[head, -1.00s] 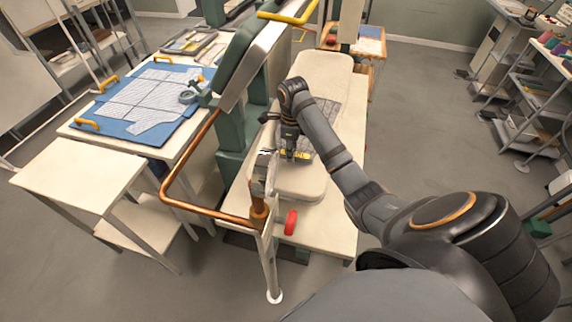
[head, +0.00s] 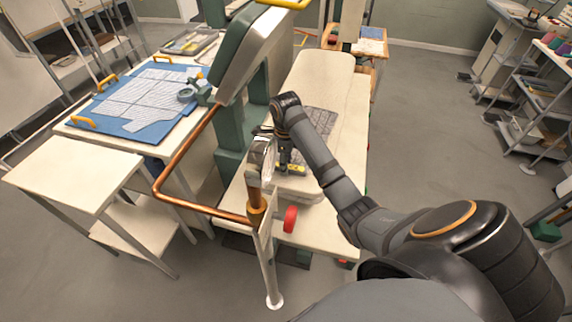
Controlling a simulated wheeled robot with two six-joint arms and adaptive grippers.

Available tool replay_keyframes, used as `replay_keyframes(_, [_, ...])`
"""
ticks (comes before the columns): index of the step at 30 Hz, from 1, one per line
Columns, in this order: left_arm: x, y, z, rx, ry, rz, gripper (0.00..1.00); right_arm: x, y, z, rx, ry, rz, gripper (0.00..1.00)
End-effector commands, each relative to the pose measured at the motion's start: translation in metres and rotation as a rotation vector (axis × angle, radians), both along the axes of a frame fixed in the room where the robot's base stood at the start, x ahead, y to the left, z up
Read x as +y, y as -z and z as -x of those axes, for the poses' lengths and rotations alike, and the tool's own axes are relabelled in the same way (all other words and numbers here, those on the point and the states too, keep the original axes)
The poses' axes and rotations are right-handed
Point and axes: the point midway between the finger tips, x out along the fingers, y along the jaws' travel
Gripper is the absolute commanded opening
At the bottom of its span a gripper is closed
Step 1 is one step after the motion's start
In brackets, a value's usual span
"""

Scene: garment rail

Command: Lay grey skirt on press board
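The grey skirt (head: 318,122) lies on the cream padded press board (head: 322,72), partly hidden behind my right arm. It looks flat, with a faint grid pattern. My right gripper (head: 291,170) points down at the near part of the board, by the skirt's near edge. Its fingers are small and dark in the view, and I cannot tell whether they are open or shut. My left gripper is not in view.
A green press frame (head: 240,60) with a copper rail (head: 190,205) stands left of the board. A red knob (head: 290,219) sits at the near edge. A blue mat (head: 110,125) with patterned cloth lies on the left table.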

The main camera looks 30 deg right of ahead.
Motion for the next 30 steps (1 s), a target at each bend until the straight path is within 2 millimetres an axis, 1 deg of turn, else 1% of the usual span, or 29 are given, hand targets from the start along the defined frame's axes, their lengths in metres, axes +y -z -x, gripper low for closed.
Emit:
replay_keyframes(1, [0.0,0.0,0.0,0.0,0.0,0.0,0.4,0.0,0.0,0.0,0.0,0.0,0.0,0.41])
replay_keyframes(2, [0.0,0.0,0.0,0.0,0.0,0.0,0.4,0.0,0.0,0.0,0.0,0.0,0.0,0.45])
replay_keyframes(11, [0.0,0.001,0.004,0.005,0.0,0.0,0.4,0.0,-0.001,0.0,-0.001,0.0,-0.001,0.45])
replay_keyframes(16, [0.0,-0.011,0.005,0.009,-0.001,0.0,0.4,0.0,-0.013,0.0,-0.001,0.0,-0.001,0.45])
replay_keyframes(20, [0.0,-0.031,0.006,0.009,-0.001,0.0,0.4,0.0,-0.034,0.0,-0.001,0.0,0.0,0.45])
replay_keyframes(27, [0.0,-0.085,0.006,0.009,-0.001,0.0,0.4,0.0,-0.088,0.0,-0.001,0.0,-0.001,0.45])
replay_keyframes(30, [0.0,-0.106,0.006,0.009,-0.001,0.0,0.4,0.001,-0.108,0.0,-0.001,0.0,-0.001,0.45])
